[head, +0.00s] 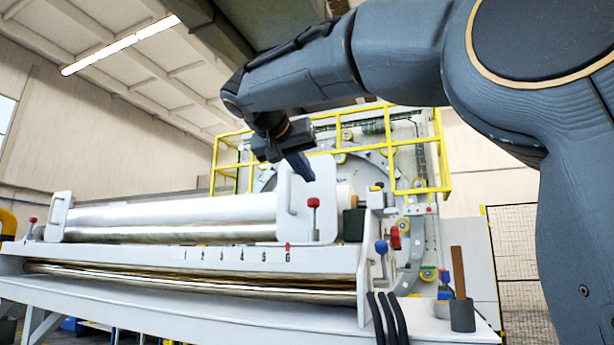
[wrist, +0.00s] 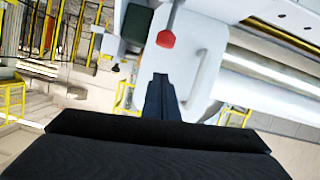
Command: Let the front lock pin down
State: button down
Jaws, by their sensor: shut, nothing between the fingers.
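A red-knobbed pin (head: 313,204) stands upright on a thin grey stem in front of the white end plate at the right end of the roll. I cannot tell for sure that it is the front lock pin. Its red knob also shows in the wrist view (wrist: 166,39), just beyond my fingertips. My gripper (head: 303,168) is shut and empty, pointing down above and slightly left of the knob. In the wrist view my closed fingers (wrist: 160,82) appear apart from the knob. A second red-knobbed pin (head: 33,222) stands at the roll's far left end.
A silver roll (head: 170,216) lies along the white machine bed, above a numbered scale (head: 235,254). A blue knob (head: 381,247) and a red part (head: 396,238) sit to the right. A cup (head: 462,315) with tools stands at the right corner. Yellow railings (head: 445,150) stand behind.

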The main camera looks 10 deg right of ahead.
jog(key=b+v, duration=0.3)
jog(key=v, duration=0.7)
dwell(0.3)
